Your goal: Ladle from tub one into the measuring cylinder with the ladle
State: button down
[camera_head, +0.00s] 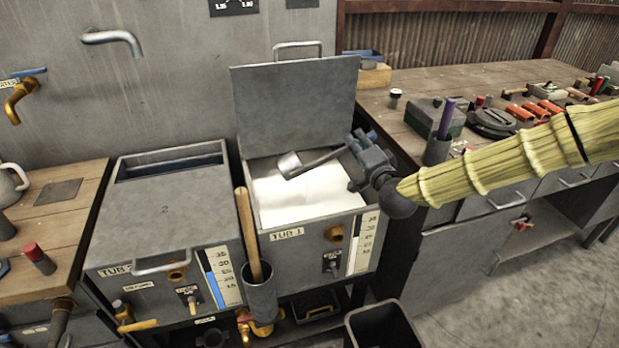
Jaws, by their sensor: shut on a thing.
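Tub one (318,232), a grey metal tub labelled "TUB 1", stands in the middle of the view with its lid (297,103) raised. White contents (305,196) show inside. My gripper (352,146) is over the tub's right side, shut on the handle of a grey metal ladle (290,163). I cannot clearly pick out the measuring cylinder. A dark grey cup (437,150) with a purple stick stands on the right bench, partly behind my arm.
Tub two (165,215) is closed, left of tub one. A holder (260,297) with a wooden stick hangs in front between the tubs. A dark bin (382,328) stands below. The right bench (400,80) carries tools and small boxes. A tap (112,38) juts from the wall.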

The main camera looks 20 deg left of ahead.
notch_tip(320, 180, down, 6)
jog(key=w+d+m+b, duration=0.1)
jog(key=m+b, duration=0.2)
jog(key=b, duration=0.2)
jog(key=shift+d+f+m+b, duration=0.2)
jog(key=shift+d+m+b, duration=0.1)
jog(key=shift+d+b, duration=0.1)
dwell(3.7)
jog(key=shift+w, duration=0.1)
dwell(0.5)
jog(key=a+r+n+p, duration=0.1)
jog(key=r+p, duration=0.1)
jog(key=r, duration=0.1)
jog(key=s+a+r+n+p, duration=0.1)
jog(key=r+n, duration=0.1)
jog(key=a+r+n+p, duration=0.1)
jog(key=r+p, duration=0.1)
jog(key=r, duration=0.1)
jog(key=shift+s+r+n+p, duration=0.35)
jog(key=shift+s+n, duration=0.05)
